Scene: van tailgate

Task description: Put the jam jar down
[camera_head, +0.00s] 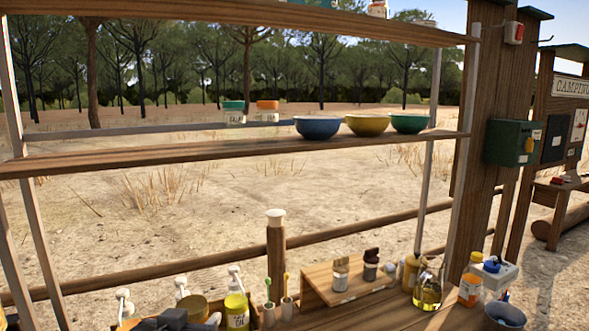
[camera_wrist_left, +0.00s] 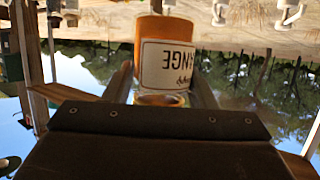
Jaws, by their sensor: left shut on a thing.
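The jam jar (camera_wrist_left: 147,38) is orange with a white label whose letters read "ANGE", upside down in the left wrist view. My left gripper (camera_wrist_left: 163,85) is shut on it, with one finger on each side. In the head view my dark left gripper (camera_head: 172,319) shows at the bottom edge, beside a round gold-coloured lid (camera_head: 194,304) that seems to be the jar's. The jar's lower part is hidden there, so I cannot tell whether it touches the surface below. My right gripper is not in view.
Pump bottles (camera_head: 237,306) and toothbrush cups (camera_head: 287,308) stand close to the right of my gripper. Further right are a wooden rack (camera_head: 316,291) with small jars, an oil bottle (camera_head: 428,291) and a blue bowl (camera_head: 505,313). A shelf (camera_head: 250,148) with bowls spans above.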

